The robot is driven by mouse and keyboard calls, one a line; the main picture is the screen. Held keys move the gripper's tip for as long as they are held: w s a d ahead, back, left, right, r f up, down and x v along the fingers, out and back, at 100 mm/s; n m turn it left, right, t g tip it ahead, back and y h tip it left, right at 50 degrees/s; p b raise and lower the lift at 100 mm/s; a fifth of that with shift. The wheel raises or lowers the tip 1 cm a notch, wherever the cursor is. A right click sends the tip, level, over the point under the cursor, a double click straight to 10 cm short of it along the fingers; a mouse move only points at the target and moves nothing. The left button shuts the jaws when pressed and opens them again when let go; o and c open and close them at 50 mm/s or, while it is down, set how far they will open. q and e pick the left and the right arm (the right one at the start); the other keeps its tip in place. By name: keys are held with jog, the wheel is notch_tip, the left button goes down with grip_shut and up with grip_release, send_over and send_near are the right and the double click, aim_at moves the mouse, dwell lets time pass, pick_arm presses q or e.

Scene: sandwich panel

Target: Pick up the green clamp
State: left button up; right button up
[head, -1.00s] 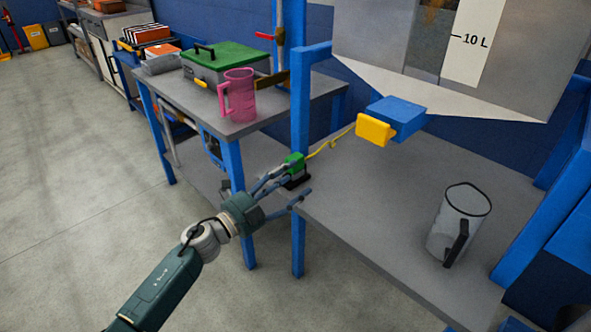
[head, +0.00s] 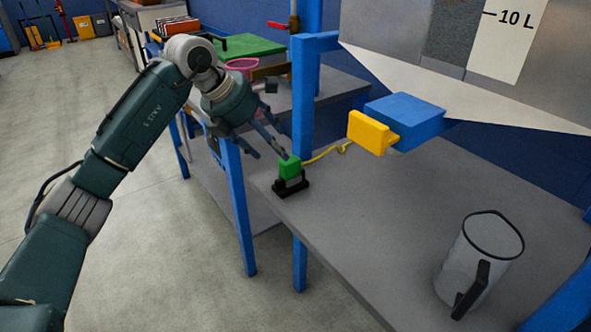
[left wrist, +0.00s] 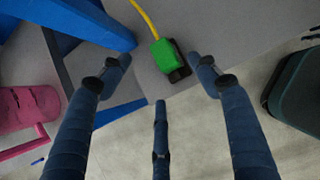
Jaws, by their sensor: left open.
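The green clamp (head: 290,168) sits in a black base at the near left corner of the grey table, with a yellow cord running from it. In the left wrist view the clamp (left wrist: 163,54) lies ahead, between and beyond the spread fingers. My left gripper (head: 268,150) is open and empty, behind and to the left of the clamp and apart from it. Its fingers also show in the left wrist view (left wrist: 160,80). My right gripper is not in view.
A blue post (head: 303,110) rises close behind the clamp. A blue block with a yellow handle (head: 372,132) juts out above the table (head: 370,210). A clear pitcher (head: 480,262) stands on the right. A pink pitcher (head: 241,65) is partly hidden behind my arm.

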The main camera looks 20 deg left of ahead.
aim_at(288, 164)
pick_arm(q)
jog(key=x, duration=0.9)
jog(key=shift+s+f+b, duration=0.1)
jog(key=shift+s+b, duration=0.05)
jog(key=shift+b, duration=0.25)
jog(key=shift+w+f, duration=0.2)
jog(key=shift+f, duration=0.05)
jog(key=shift+r, duration=0.1)
jog(key=c, duration=1.3)
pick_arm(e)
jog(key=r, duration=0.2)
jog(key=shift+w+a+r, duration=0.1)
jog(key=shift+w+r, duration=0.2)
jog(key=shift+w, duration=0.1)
